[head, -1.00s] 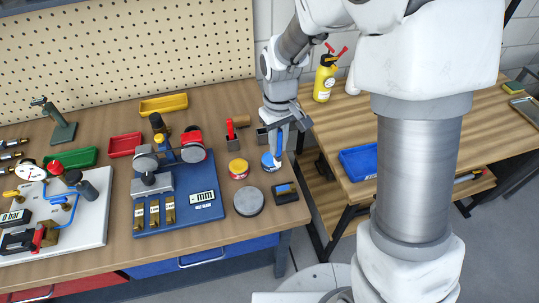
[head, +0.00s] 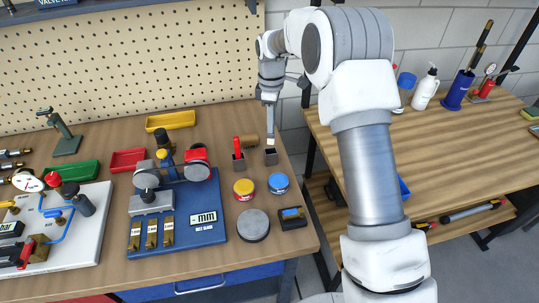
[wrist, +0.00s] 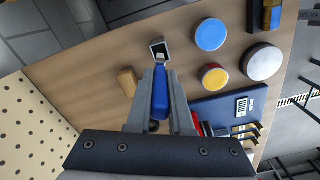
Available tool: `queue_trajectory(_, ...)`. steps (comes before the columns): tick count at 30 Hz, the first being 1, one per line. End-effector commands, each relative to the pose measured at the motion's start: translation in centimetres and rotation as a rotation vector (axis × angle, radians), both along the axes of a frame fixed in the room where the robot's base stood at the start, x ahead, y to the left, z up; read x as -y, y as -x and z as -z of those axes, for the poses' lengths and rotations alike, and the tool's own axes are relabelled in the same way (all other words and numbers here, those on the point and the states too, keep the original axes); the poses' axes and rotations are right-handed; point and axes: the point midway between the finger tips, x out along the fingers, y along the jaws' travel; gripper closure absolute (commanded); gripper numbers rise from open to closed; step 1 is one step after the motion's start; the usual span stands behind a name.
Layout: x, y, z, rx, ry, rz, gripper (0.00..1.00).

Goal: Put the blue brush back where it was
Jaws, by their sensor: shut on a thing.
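The blue brush (wrist: 160,95) is in my gripper (wrist: 161,75), which is shut on its handle in the wrist view. The brush points down, with its pale tip (head: 271,141) lowest. A small dark square holder (head: 270,158) stands directly below the tip near the table's right edge. In the wrist view the tip overlaps the mouth of the holder (wrist: 154,44); I cannot tell whether it has entered. The gripper is well above the holder in the head view, partly hidden by my arm.
A red brush (head: 237,147) stands in a similar holder to the left. A wooden cylinder (head: 249,140) lies between and behind the holders. A blue-lidded tin (head: 278,183), a yellow-lidded tin (head: 243,187) and a grey disc (head: 253,225) are in front. A pegboard (head: 130,65) rises behind.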

Motion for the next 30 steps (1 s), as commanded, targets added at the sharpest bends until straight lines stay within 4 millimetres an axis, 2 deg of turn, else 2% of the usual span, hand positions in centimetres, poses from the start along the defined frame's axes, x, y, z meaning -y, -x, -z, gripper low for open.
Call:
queue_trajectory(1, 0.0, 0.2, 1.2, -0.005, 0.002, -0.001, 1.0)
queue_trajectory(4, 0.0, 0.1, 3.0, -0.004, 0.002, -0.001, 1.0)
queue_trajectory(11, -0.1, 0.1, 5.1, -0.002, 0.001, 0.0, 1.0)
queue_trajectory(18, 0.0, 0.1, 8.1, -0.002, 0.001, 0.001, 1.0)
queue_trajectory(29, 0.0, 0.1, 8.7, 0.0, 0.0, 0.002, 1.0)
queue_trajectory(30, 0.0, 0.1, 8.8, -0.001, 0.0, 0.002, 0.79)
